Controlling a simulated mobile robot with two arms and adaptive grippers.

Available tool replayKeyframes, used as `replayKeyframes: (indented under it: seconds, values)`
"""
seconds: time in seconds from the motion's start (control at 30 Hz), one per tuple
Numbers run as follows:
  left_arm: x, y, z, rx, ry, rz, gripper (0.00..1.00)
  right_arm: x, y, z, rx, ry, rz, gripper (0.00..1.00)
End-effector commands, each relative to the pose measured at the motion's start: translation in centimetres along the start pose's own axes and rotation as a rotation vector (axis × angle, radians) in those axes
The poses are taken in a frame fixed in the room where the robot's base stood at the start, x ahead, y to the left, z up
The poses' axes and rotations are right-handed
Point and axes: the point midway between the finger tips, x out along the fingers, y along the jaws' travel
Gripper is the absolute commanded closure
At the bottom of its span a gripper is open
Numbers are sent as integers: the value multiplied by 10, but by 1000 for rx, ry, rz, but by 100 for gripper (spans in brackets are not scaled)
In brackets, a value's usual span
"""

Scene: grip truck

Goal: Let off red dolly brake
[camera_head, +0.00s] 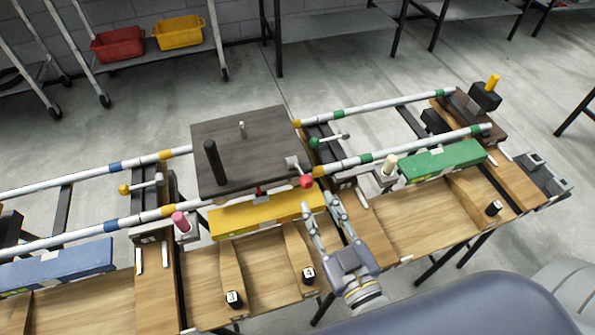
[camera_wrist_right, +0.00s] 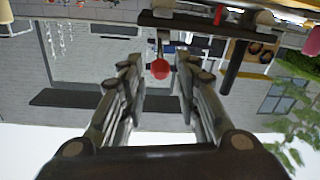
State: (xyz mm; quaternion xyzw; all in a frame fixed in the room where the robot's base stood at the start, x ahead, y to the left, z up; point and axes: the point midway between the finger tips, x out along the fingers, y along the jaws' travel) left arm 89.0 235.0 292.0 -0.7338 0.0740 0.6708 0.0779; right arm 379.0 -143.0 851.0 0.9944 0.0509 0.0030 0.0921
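The dolly is a dark wooden platform (camera_head: 250,150) on two rails, with a black upright post (camera_head: 214,162) and a small grey peg. Its red-knobbed brake lever (camera_head: 306,181) sticks out at its front right corner. My right gripper (camera_head: 318,197) is open just in front of the red knob. In the right wrist view the red knob (camera_wrist_right: 160,69) shows between the two spread fingers (camera_wrist_right: 157,75), a little beyond their tips; no contact is visible. My left gripper is in neither view.
Green-knobbed (camera_head: 314,142) and yellow-knobbed (camera_head: 124,189) levers stand by the rails. Yellow (camera_head: 265,214), green (camera_head: 443,161) and blue (camera_head: 60,265) blocks line the wooden bench. A pink-topped peg (camera_head: 179,221) and a cream peg (camera_head: 389,163) stand near the front rail.

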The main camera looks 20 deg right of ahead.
Motion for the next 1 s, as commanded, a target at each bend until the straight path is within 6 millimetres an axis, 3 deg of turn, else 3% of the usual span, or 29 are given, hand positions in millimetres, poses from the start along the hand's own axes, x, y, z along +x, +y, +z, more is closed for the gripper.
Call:
replayKeyframes:
  seconds: [0.17, 0.7, 1.0]
  values:
    - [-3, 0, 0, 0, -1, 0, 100, 14, 0, -3, 0, 5, 0, 70]
    - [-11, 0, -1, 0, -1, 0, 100, 90, 0, -2, 0, 1, 0, 70]
    - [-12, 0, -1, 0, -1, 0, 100, 106, 0, -1, 1, 0, 1, 70]
